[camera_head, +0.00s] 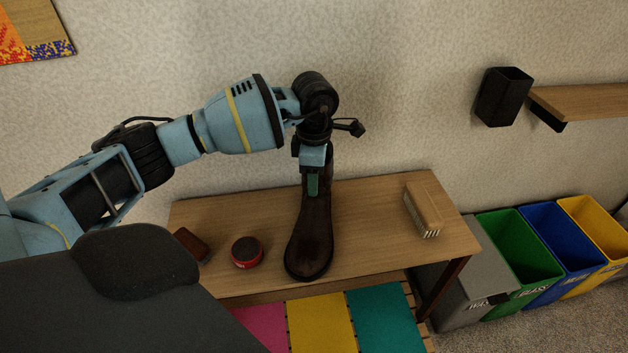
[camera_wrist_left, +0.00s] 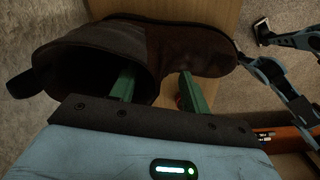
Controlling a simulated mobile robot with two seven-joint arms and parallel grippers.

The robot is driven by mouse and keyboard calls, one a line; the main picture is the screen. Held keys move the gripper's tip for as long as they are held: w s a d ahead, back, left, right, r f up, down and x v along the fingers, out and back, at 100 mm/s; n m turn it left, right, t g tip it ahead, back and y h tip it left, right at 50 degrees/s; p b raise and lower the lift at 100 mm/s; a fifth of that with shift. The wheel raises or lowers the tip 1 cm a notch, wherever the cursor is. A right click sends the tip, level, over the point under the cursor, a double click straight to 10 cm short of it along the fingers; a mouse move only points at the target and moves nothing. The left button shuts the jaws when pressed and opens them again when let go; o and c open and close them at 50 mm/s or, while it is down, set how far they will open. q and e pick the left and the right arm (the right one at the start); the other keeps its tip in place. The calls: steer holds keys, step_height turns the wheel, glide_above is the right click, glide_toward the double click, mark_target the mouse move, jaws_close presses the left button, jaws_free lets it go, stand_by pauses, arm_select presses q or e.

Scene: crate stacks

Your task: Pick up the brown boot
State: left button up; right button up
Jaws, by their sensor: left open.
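The brown boot (camera_head: 311,235) stands upright on the wooden bench, its toe towards me. My left gripper (camera_head: 314,184) is above and in front of the boot's shaft, pointing down with its green fingers low. In the left wrist view the boot (camera_wrist_left: 190,52) lies across the upper picture, with its dark opening to the left. There the gripper (camera_wrist_left: 157,88) is open, one finger at the edge of the opening and the other on the toe side of the shaft. I cannot tell whether either finger touches the boot.
On the bench (camera_head: 375,205) are a red round tin (camera_head: 247,252), a dark reddish-brown block (camera_head: 190,245) and a wooden brush (camera_head: 423,208). Several coloured bins (camera_head: 520,250) stand to the right. A black holder (camera_head: 502,97) and a shelf (camera_head: 585,101) are on the wall.

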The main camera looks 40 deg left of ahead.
arm_select(q)
jaws_close()
steer(key=shift+r, duration=0.1)
stand_by(1.2)
